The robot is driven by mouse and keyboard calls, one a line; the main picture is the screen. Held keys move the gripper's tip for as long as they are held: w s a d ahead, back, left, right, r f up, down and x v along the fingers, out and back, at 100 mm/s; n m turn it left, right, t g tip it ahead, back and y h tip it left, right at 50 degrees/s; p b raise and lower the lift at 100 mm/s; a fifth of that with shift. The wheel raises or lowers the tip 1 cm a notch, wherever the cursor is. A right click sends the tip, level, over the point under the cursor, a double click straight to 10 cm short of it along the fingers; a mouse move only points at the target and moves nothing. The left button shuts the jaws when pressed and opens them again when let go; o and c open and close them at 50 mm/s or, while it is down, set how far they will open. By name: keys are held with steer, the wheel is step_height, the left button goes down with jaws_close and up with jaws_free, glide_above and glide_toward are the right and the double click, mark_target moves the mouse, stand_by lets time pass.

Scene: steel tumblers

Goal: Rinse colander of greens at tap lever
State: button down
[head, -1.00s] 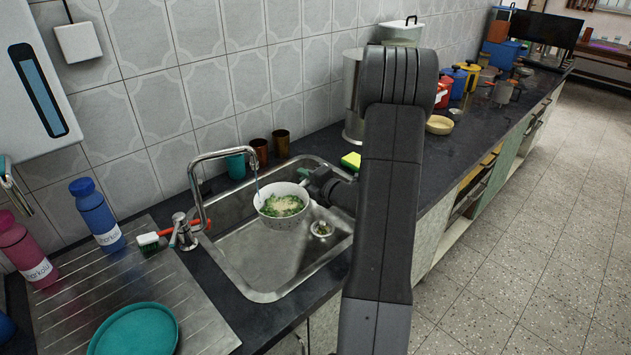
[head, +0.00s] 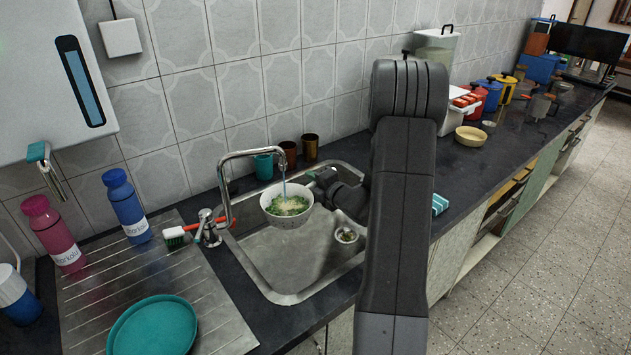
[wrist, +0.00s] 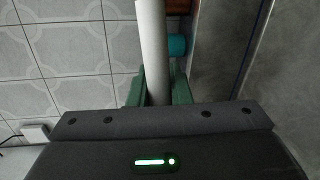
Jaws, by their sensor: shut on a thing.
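The white colander (head: 287,219) holds greens (head: 291,204) and is up over the sink, roughly level. A thin stream of water (head: 285,187) runs from the curved tap (head: 226,178) into its middle. The tap's chrome lever (head: 207,222) is at the tap's base, left of the sink. My gripper (head: 314,184) is shut on the colander's right side. In the wrist view the green fingers of my gripper (wrist: 158,90) close on the colander wall (wrist: 152,50), seen edge-on as a pale strip. The finger contact is small and partly hidden in the head view.
The steel sink (head: 285,262) has a drain strainer (head: 346,235). A red-handled brush (head: 177,235) is beside the tap. A teal cup (head: 264,166) and two brown cups stand behind the sink. A teal plate (head: 152,328) lies on the drainer, with bottles behind it.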

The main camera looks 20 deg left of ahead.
steer(key=shift+w, duration=0.1)
stand_by(0.3)
steer(key=shift+w+p, duration=0.3)
steer(key=shift+w, duration=0.25)
steer(key=shift+s, duration=0.15)
steer(key=shift+s, duration=0.5)
steer(key=shift+w+r, duration=0.1)
steer(key=shift+w, duration=0.1)
steer(key=shift+w, duration=0.45)
steer(key=shift+d, duration=0.15)
steer(key=d+p, duration=0.1)
steer(key=d, duration=0.6)
steer(key=shift+s+d+p, duration=0.2)
steer(key=shift+d+p, duration=0.1)
steer(key=shift+d, duration=0.1)
stand_by(1.1)
